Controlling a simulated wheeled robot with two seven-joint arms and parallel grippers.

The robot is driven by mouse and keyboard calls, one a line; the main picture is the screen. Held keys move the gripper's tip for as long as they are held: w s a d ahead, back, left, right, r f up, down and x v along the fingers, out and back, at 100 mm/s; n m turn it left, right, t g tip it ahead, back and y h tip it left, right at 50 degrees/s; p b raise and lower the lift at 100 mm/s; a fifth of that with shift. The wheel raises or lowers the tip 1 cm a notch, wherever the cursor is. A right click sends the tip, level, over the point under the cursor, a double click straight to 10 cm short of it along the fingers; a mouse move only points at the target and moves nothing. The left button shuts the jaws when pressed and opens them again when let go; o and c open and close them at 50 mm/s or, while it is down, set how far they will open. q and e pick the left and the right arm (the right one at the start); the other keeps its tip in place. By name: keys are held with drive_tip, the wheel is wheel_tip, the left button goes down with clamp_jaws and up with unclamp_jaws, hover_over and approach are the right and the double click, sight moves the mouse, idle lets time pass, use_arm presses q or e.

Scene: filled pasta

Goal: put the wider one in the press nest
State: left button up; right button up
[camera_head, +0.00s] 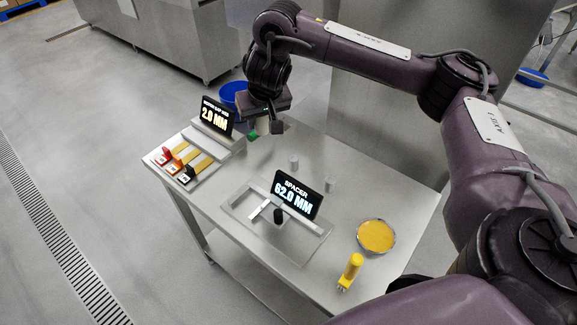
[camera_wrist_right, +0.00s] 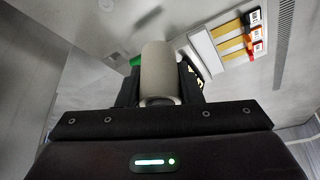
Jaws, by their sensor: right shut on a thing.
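My right gripper (camera_head: 266,128) is above the back of the steel table (camera_head: 345,222), to the right of the left display. In the right wrist view it is shut on a grey cylinder (camera_wrist_right: 158,72) standing out between its fingers. Two more small grey cylinders stand on the table, one near the middle (camera_head: 293,163) and one farther right (camera_head: 330,185). A shallow framed fixture (camera_head: 313,250), possibly the press nest, lies in front of a display reading "SPACER 62.0 MM" (camera_head: 292,196). A black upright peg (camera_head: 278,216) stands in it. My left gripper is out of view.
A display reading "2.0 MM" (camera_head: 214,117) stands behind a rack (camera_head: 205,160) with red, orange and black pieces. A green thing (camera_head: 252,135) is beside my gripper. A yellow dish (camera_head: 376,236) and yellow-handled tool (camera_head: 350,270) occupy the right front.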

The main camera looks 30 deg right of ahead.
drive_tip(key=w+d, duration=0.2)
drive_tip(key=d, duration=0.2)
drive_tip(key=m+b, duration=0.1)
drive_tip(key=b, duration=0.5)
hover_over(273, 166)
drive_tip(key=s, duration=0.1)
wheel_tip(273, 166, down, 11)
wheel_tip(273, 166, down, 4)
drive_tip(key=shift+s+a+r+g+h, duration=0.1)
drive_tip(key=shift+g+h, duration=0.2)
wheel_tip(273, 166, down, 5)
drive_tip(key=shift+r, duration=0.1)
drive_tip(key=shift+f, duration=0.2)
drive_tip(key=shift+f, duration=0.1)
drive_tip(key=o, duration=0.7)
drive_tip(key=shift+o, duration=0.2)
